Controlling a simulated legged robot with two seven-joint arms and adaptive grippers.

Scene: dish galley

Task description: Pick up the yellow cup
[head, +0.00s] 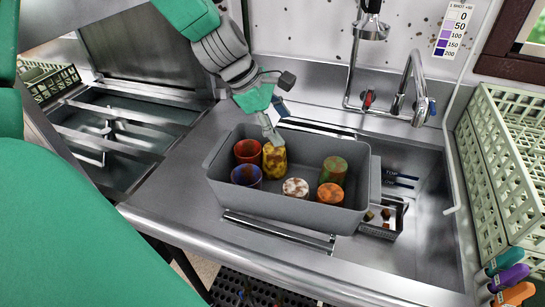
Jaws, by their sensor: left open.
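The yellow cup (275,163), with brown patches, stands in the grey bin (290,211), between the red cup and the white cup. My left gripper (271,134) reaches down from above, with its fingertips at or just above the yellow cup's top. It is open, though the gap between its fingers is hard to make out, and I cannot tell whether it touches the cup. My right gripper is not in view.
The bin also holds a red cup (247,150), a blue cup (246,176), a white cup (295,188), a green cup (334,170) and an orange cup (330,195). A sink (425,240) and tap (416,85) are right. Green racks (505,165) stand far right.

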